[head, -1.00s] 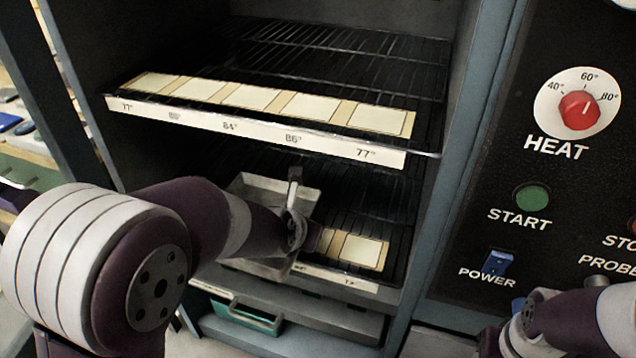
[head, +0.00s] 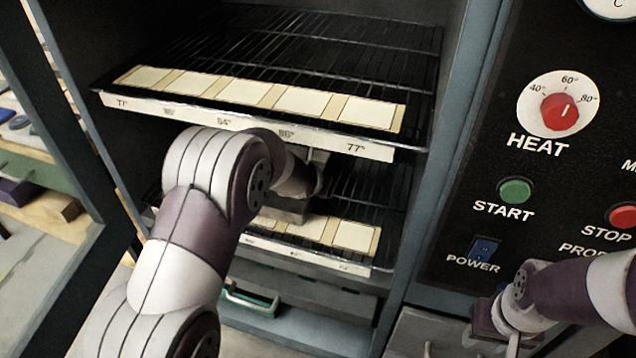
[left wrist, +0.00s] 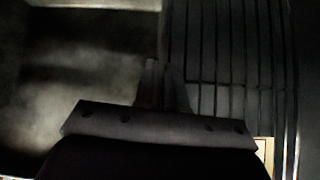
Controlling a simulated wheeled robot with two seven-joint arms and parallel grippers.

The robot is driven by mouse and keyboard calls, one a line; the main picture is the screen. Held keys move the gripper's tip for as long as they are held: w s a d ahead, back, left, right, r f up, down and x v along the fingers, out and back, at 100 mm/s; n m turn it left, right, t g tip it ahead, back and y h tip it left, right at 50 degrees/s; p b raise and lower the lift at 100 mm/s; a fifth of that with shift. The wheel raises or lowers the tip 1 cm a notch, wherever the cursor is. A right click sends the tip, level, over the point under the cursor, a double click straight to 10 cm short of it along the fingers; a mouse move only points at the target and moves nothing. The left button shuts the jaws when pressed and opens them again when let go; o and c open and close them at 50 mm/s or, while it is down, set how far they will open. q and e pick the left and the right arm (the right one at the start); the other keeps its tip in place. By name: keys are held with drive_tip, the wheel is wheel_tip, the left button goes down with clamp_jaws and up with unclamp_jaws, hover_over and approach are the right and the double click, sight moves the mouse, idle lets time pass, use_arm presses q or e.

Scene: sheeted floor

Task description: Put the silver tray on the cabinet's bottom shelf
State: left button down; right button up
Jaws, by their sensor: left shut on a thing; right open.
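The silver tray (head: 287,213) shows only in small part in the head view, behind my left arm, at the lower shelf level. It fills the left of the left wrist view (left wrist: 75,105) as a dull grey surface. My left gripper (head: 318,172) is shut on the tray; its fingers (left wrist: 165,88) are dark in the wrist view. The bottom shelf (head: 322,257) is a dark wire rack with pale cards near its front. Whether the tray touches the rack is hidden. My right gripper (head: 496,330) is open and empty, low in front of the control panel.
The cabinet's upper shelf (head: 245,125) lies just above my left gripper, with a labelled front strip. The cabinet's right post (head: 408,215) and control panel (head: 465,190) stand to the right. Bare rack shows right of the gripper.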

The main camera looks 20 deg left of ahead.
use_arm(q)
drive_tip(key=shift+r, duration=0.1)
drive_tip(key=c, duration=1.2)
unclamp_jaws()
